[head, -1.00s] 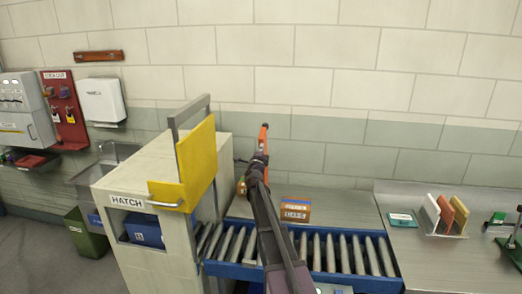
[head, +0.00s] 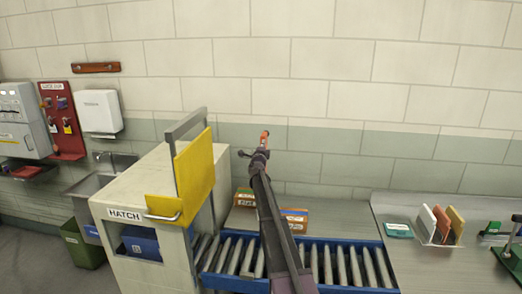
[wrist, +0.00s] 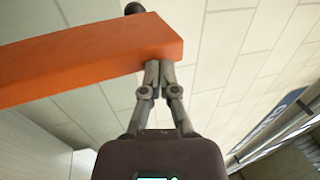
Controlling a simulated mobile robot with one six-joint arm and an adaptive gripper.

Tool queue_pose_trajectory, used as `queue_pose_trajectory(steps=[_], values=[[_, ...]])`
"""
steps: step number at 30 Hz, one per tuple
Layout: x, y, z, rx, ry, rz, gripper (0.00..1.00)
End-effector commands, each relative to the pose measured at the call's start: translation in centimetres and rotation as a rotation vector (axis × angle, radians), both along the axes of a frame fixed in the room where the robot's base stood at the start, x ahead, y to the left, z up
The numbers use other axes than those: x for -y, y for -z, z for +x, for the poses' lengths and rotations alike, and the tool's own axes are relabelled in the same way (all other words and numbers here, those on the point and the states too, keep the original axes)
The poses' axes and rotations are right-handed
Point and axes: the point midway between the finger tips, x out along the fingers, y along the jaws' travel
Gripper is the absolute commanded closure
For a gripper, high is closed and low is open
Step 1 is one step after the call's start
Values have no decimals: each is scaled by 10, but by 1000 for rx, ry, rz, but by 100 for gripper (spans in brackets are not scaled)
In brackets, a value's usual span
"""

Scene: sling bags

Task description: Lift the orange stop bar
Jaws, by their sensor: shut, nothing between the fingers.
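The orange stop bar shows in the head view (head: 265,136) as a short piece just above my gripper (head: 262,150), the rest of it hidden behind my arm. In the wrist view the bar (wrist: 90,60) runs from the left edge up to the top middle, with a dark round knob near its end. My gripper (wrist: 155,66) is shut with nothing between its fingers. Its fingertips are at the bar's lower edge; whether they touch it I cannot tell for sure.
A roller conveyor with a blue frame (head: 223,283) runs below my arm, partly hidden by it. Two small boxes, one to the left (head: 245,197) and one to the right (head: 295,215), stand behind it. The hatch housing with a yellow panel (head: 195,175) rises close on the left.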

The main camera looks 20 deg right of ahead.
Motion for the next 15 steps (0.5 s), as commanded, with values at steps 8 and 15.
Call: queue_pose_trajectory(steps=[8, 15], values=[[10, -1, 13, 0, 2, -2, 100], [12, -1, 15, 1, 5, -3, 100]])
